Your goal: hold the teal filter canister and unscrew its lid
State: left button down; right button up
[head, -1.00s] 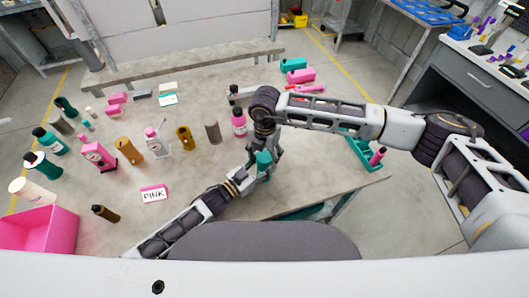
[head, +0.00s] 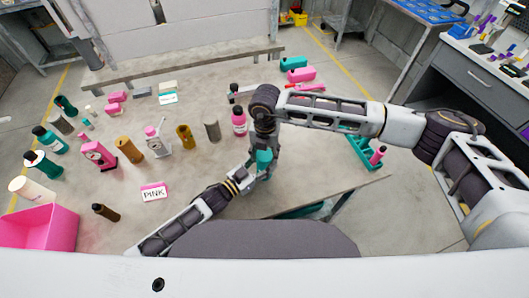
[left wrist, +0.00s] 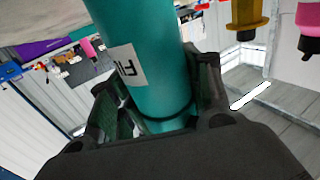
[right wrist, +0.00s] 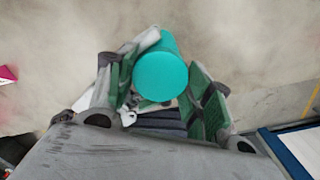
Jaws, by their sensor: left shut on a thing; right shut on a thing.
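The teal filter canister (head: 264,157) is held above the near right part of the table. In the left wrist view the canister (left wrist: 148,60) shows a white label and a dark ring near its lower visible end. My left gripper (head: 252,172) is shut around its body. My right gripper (head: 264,130) comes from above to its upper end. In the right wrist view a flat round teal top, apparently the lid (right wrist: 160,77), sits between the right fingers. Finger contact there and the thread are hard to see.
Several bottles and canisters stand on the table's left half, with a pink bin (head: 38,228) at the corner. A pink bottle (head: 239,122) stands close behind my grippers. A teal tray (head: 362,152) lies at the right edge. The table's near middle is mostly clear.

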jog(key=shift+n, duration=0.7)
dwell(0.6)
jog(key=o, duration=1.1)
jog(key=shift+r, duration=0.15)
jog(key=shift+r, duration=2.15)
pick_arm(q)
jog(key=c, duration=0.6)
grip_release()
